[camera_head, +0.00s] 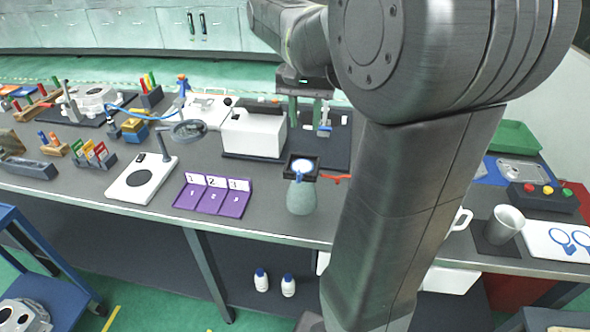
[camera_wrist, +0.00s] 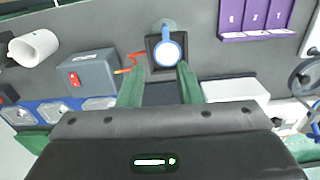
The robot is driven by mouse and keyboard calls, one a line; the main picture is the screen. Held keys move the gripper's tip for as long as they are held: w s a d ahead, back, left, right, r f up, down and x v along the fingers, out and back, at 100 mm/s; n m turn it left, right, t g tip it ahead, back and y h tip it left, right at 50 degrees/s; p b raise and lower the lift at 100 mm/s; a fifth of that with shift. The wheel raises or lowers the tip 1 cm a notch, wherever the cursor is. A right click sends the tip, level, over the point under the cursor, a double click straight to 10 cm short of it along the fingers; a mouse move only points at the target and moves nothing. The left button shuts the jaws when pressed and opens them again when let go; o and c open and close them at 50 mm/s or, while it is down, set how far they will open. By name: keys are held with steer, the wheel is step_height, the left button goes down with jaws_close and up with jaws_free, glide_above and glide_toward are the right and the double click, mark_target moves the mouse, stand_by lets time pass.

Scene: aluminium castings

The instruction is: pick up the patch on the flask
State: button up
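In the wrist view the patch (camera_wrist: 167,54) shows a white middle and a blue rim, and a sliver of the flask (camera_wrist: 168,24) shows past the frame. My gripper (camera_head: 305,122) is behind the flask in the head view, pointing down. In the wrist view my gripper's green fingers (camera_wrist: 158,70) are apart with nothing between them, and the patch lies just beyond their tips.
A red-orange handle (camera_head: 336,178) sticks out right of the flask. A purple numbered tray (camera_head: 213,195) lies to the left and a white box (camera_head: 253,132) stands behind. A grey box with a red switch (camera_wrist: 90,72) stands left in the wrist view. My arm hides the table's middle right.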

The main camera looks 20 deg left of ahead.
steer(key=a, duration=0.1)
glide_above(299, 172)
steer(key=f, duration=0.8)
steer(key=shift+a, duration=0.25)
steer(key=shift+d+f, duration=0.2)
steer(key=shift+f, duration=2.5)
jaws_close()
